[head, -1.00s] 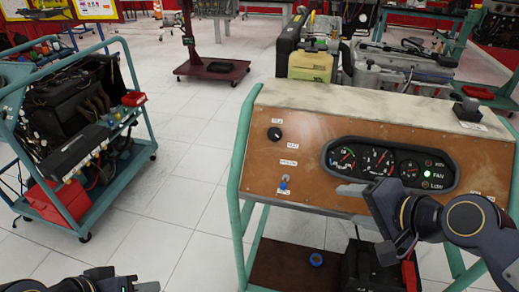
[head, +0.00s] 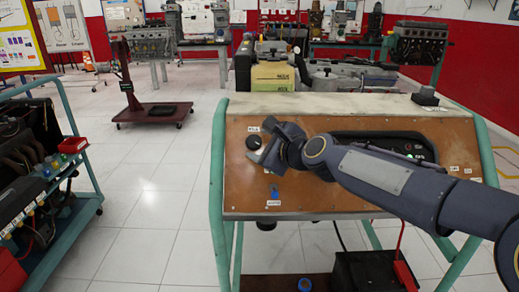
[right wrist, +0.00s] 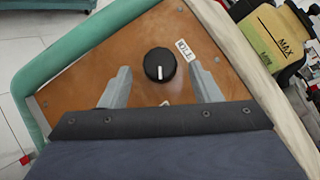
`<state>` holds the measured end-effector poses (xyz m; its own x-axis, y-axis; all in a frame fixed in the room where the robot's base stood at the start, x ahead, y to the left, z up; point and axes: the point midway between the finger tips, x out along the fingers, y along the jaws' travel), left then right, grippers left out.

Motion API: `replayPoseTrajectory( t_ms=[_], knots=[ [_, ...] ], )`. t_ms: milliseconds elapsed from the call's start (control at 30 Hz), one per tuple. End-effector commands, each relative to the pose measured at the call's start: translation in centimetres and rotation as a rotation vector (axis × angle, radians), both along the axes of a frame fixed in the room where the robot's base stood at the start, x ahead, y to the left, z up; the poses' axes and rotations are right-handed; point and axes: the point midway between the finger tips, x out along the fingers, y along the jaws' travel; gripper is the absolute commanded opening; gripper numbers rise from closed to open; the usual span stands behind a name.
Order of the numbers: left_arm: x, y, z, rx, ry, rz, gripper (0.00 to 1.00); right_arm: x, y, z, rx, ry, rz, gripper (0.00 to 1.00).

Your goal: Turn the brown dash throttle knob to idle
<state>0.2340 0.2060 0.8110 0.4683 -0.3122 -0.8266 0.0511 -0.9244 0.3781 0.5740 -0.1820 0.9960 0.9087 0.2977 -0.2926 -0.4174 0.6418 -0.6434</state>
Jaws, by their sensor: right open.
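The throttle knob (head: 254,142) is a round black dial with a white pointer mark, set on the left of the brown dash panel (head: 235,185). In the right wrist view the knob (right wrist: 160,60) sits between the finger lines, its white mark pointing down in the picture. A white label (right wrist: 184,49) that seems to read IDLE lies at its upper right. My right gripper (head: 262,151) is open in front of the knob; its two fingers (right wrist: 159,72) stand either side, apart from it. Whether the tips reach the knob's depth is unclear. My left gripper is out of view.
My right forearm covers most of the gauge cluster (head: 420,142). A blue-tipped toggle switch (head: 274,192) sits below the knob. A green tube frame (head: 217,180) edges the panel. A trolley (head: 85,205) stands at left, with clear floor between.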

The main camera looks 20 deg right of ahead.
Motion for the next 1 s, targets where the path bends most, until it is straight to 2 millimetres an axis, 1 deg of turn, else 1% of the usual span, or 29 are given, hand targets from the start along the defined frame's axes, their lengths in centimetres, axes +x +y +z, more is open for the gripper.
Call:
replayPoseTrajectory(
  t_ms=[33,133,367,467,700,1000],
  knots=[
    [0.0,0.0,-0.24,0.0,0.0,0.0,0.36,0.4,0.15,-0.28,0.0,0.001,0.0,0.57],
    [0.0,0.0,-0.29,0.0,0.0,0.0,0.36,0.75,0.25,-0.29,0.0,0.0,0.0,0.57],
    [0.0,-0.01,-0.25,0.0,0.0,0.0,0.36,0.79,0.26,-0.25,-0.001,0.0,0.0,0.57],
    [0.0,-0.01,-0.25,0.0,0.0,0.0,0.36,0.78,0.26,-0.25,-0.001,0.0,0.001,0.45],
    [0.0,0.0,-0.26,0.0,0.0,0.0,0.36,0.77,0.25,-0.26,-0.001,0.0,0.001,0.14],
    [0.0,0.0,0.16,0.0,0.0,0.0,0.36,0.83,0.08,-0.15,-0.027,0.009,0.022,0.13]
  ],
)
